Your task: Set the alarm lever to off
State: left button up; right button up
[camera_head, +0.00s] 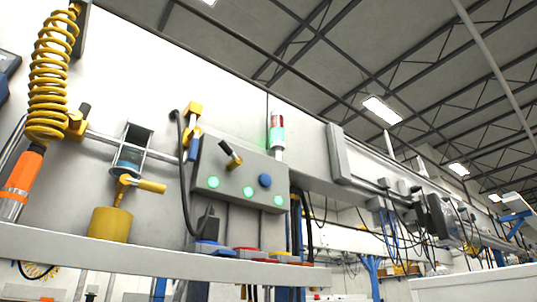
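A grey control box (225,198) is mounted on the wall panel near the middle of the view. A lever (230,154) with a black handle and a yellow lower part sticks out from its upper left, with the handle tilted up and to the left. I take this to be the alarm lever; no on or off label can be read. Several lit green lights and a blue knob (265,180) are on the box face. A red and white signal light (277,135) with a green glow stands at the box's top right. Neither gripper is in view.
A grey shelf (150,256) runs below the box and carries a yellow cylinder (110,224). A yellow coiled hose (52,75) with an orange tool (22,172) hangs at left. A black cable (183,185) hangs left of the box. Space before the box looks clear.

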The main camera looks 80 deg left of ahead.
aim_at(226, 148)
jog(key=i, duration=1)
jog(key=u, duration=2.45)
